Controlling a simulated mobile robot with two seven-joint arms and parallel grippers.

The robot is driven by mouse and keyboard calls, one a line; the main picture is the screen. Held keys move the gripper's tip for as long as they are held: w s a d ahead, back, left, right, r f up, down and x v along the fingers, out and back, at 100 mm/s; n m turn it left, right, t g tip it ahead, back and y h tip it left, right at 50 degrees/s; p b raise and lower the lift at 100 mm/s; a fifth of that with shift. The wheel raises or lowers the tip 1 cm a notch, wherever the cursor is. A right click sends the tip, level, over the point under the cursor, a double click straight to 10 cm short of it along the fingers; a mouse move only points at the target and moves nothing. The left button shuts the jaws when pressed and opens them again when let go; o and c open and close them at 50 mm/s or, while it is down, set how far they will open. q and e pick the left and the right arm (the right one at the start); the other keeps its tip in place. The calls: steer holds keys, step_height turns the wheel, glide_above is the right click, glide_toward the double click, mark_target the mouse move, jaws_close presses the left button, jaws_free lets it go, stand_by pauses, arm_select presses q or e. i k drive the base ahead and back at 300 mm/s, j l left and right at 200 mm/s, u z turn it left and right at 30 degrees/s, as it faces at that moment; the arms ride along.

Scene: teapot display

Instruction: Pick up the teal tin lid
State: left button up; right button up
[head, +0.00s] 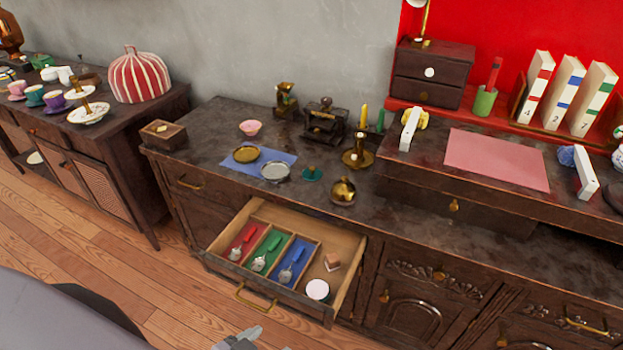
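The teal tin lid (312,174) is a small flat disc with a knob on top. It lies on the dark cabinet top, right of a silver round dish (274,172) and left of a round brass pot (343,191). Nothing covers it. A grey tip (240,341), seemingly of my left gripper, just shows at the bottom edge, far in front of the lid and below the open drawer. Most of it is cut off, so its opening is hidden. My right gripper is out of view.
An open drawer (343,239) juts out below the lid, holding red, green and blue compartments with scoops. A blue mat (242,165) with a gold dish (246,154), a brass candlestick (357,160) and a dark raised box (424,182) stand around the lid.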

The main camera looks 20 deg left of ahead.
mark_target(312, 173)
steer(key=z, duration=0.45)
steer(key=j+z, duration=0.3)
steer(key=z, duration=0.15)
steer(key=j+z, duration=0.3)
steer(key=z, duration=0.15)
steer(key=k+j+z, duration=0.2)
steer(key=j, duration=0.15)
steer(key=k+j+z, duration=0.25)
steer(key=k+j, duration=0.15)
steer(key=j, duration=0.25)
steer(key=k+j+z, duration=0.1)
steer(key=j, duration=0.25)
steer(key=k+j+z, duration=0.1)
steer(key=k+j, duration=0.15)
steer(key=j, duration=0.15)
steer(key=k+j, duration=0.2)
steer(key=j, duration=0.15)
